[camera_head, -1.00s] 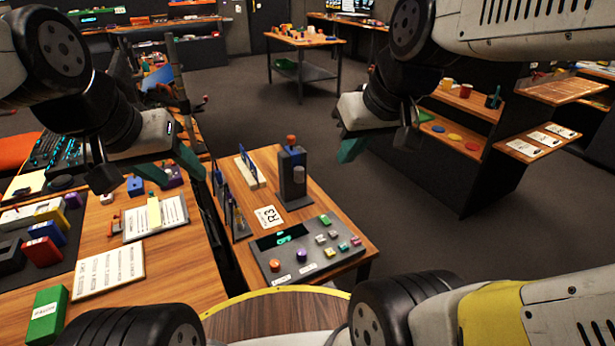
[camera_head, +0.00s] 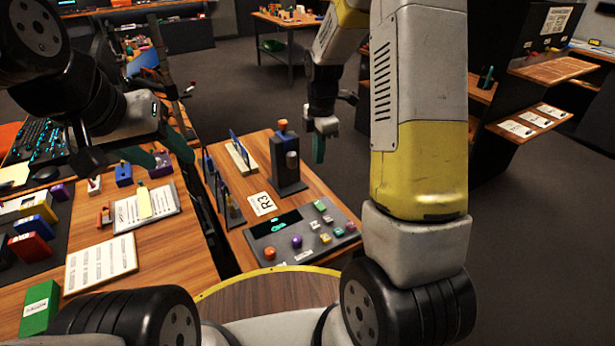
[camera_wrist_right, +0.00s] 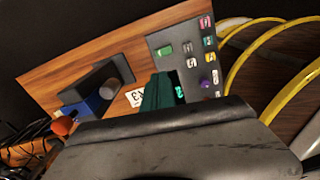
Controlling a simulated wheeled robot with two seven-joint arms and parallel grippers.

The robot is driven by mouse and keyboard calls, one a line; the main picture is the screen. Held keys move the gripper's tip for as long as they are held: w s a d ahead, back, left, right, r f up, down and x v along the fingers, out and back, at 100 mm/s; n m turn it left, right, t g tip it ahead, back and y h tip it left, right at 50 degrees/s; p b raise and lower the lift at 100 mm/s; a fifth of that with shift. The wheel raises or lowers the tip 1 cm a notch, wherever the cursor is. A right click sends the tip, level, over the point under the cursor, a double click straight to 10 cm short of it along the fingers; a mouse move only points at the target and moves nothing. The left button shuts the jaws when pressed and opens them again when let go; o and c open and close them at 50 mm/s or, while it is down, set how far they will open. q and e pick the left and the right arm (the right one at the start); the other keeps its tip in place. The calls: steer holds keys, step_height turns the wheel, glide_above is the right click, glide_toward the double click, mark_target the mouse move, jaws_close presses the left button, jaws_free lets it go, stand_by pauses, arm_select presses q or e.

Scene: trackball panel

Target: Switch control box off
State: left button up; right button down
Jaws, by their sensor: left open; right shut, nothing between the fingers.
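A dark grey upright box (camera_head: 289,172) with an orange-topped part (camera_head: 283,126) stands on the small wooden table. It also shows in the right wrist view (camera_wrist_right: 108,84), with the orange knob (camera_wrist_right: 63,126) and a blue part (camera_wrist_right: 92,108). A flat grey control panel (camera_head: 330,246) with a dark display and coloured buttons lies at the table's front. My right gripper (camera_head: 319,148) is shut and empty, just right of the upright box in the head view. Its teal fingers (camera_wrist_right: 158,92) show in the wrist view. My left gripper (camera_head: 163,163) is open above the left desk.
A card marked R3 (camera_head: 262,204) lies beside the panel. Upright blue-edged boards (camera_head: 229,200) line the small table's left side. The left desk holds a clipboard (camera_head: 147,207), a paper sheet (camera_head: 101,263) and a green block (camera_head: 40,307). Floor to the right is open.

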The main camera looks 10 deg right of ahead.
mark_target(317, 203)
steer(key=shift+w+f+n, duration=0.25)
steer(key=shift+f+n, duration=0.05)
steer(key=shift+f, duration=0.25)
steer(key=shift+w+f+n, duration=0.25)
steer(key=shift+f+n, duration=0.05)
steer(key=shift+f, duration=0.25)
steer(key=shift+f, duration=0.1)
step_height(317, 203, down, 14)
steer(key=shift+r, duration=0.1)
steer(key=shift+g, duration=0.3)
steer(key=shift+s, duration=0.15)
steer(key=shift+s+d+r, duration=0.15)
steer(key=shift+s+d, duration=0.05)
steer(key=shift+s, duration=0.35)
steer(key=shift+r, duration=0.1)
